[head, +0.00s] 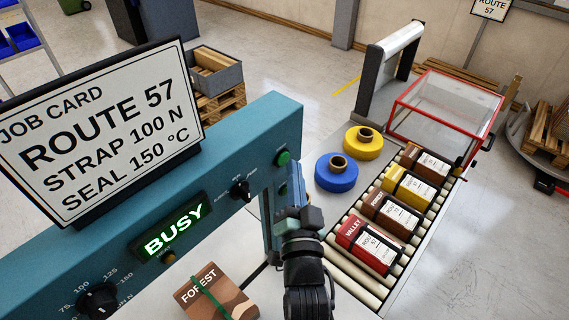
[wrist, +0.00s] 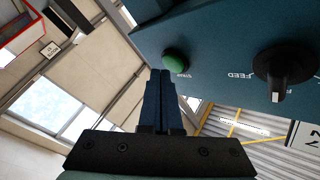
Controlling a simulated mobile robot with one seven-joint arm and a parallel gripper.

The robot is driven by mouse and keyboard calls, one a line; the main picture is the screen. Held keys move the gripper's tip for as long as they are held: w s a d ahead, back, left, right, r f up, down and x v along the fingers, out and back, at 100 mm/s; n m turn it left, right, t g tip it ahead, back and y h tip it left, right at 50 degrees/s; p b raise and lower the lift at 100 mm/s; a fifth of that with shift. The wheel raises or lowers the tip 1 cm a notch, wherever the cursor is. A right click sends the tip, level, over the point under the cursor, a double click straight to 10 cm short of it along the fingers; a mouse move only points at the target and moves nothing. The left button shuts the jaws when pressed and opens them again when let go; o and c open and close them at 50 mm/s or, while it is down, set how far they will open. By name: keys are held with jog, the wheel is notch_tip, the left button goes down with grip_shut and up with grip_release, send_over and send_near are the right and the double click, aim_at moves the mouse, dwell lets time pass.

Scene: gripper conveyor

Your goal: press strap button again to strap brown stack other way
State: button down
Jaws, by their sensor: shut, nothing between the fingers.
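The green strap button (head: 283,157) is on the face of the blue machine (head: 120,235). In the wrist view the button (wrist: 176,62) has the word STRAP beside it. My gripper (wrist: 158,74) is shut and empty, its fingertips close to the button; the wrist view does not clearly show whether they touch. In the head view my gripper (head: 297,182) is just below and right of the button. The brown FOREST stack (head: 232,294) lies on the pale table below the machine, with one green strap (head: 207,292) across it. The machine's display (head: 173,237) reads BUSY.
A FEED knob (head: 241,190) is left of the button, and a dial (head: 98,299) is lower left. A job card (head: 100,130) reads Route 57, strap 100 N, seal 150 °C. A roller conveyor (head: 346,272) on the right holds several strapped packs beside blue and yellow reels.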

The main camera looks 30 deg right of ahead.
jog(key=shift+s+d, duration=0.1)
dwell(0.3)
jog(key=s+b, duration=0.1)
jog(key=s+d+b, duration=0.1)
jog(key=s+b, duration=0.2)
jog(key=shift+s+d, duration=0.3)
jog(key=shift+s, duration=0.1)
dwell(0.9)
